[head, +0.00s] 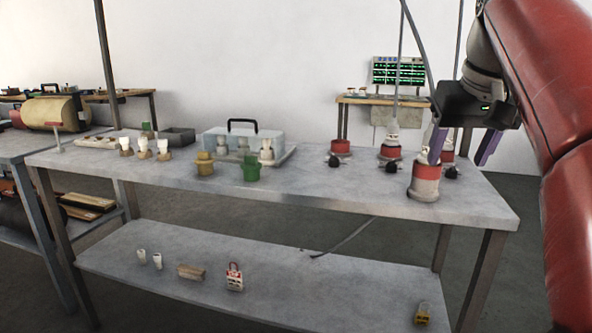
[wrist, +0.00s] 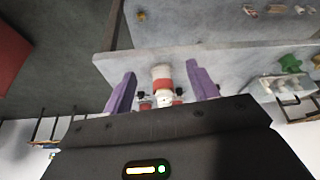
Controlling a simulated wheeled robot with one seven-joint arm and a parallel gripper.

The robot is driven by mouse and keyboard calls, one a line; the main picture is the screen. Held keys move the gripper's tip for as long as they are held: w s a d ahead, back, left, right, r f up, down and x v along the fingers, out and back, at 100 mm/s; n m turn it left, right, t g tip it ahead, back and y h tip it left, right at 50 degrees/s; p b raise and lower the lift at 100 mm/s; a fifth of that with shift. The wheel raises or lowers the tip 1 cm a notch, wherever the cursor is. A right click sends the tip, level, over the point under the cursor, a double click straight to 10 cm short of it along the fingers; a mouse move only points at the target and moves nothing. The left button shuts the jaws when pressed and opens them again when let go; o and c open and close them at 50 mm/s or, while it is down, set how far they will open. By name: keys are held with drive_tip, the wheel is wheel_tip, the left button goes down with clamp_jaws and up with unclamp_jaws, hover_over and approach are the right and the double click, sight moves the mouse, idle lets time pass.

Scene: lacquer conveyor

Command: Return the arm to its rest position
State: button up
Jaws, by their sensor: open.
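My gripper (head: 463,158) hangs over the right end of the long grey table (head: 320,190), its two purple fingers spread apart with nothing held. In the head view, the left finger overlaps the top of the front red-and-white cylinder (head: 425,187); I cannot tell whether they touch. In the wrist view my gripper (wrist: 160,72) shows both fingers, with a red-and-white cylinder (wrist: 162,84) appearing between them in the picture. My red arm comes in from the right side of the head view.
More red-based pieces (head: 340,147) stand behind the front cylinder, with small black knobs near them. A clear case (head: 243,141), a yellow piece (head: 204,164) and a green piece (head: 250,168) stand further left.

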drive_tip(key=s+a+f, duration=0.3)
drive_tip(key=s+f, duration=0.2)
drive_tip(key=f, duration=0.5)
drive_tip(key=s+a+f, duration=0.3)
drive_tip(key=s+f, duration=0.3)
drive_tip(key=f, duration=0.4)
drive_tip(key=s+a+f+n, duration=0.1)
drive_tip(key=s+a+f, duration=0.2)
drive_tip(key=f, duration=0.7)
drive_tip(key=shift+s+a+t+y, duration=0.2)
drive_tip(key=shift+s+t+y, duration=0.15)
drive_tip(key=shift+s, duration=0.85)
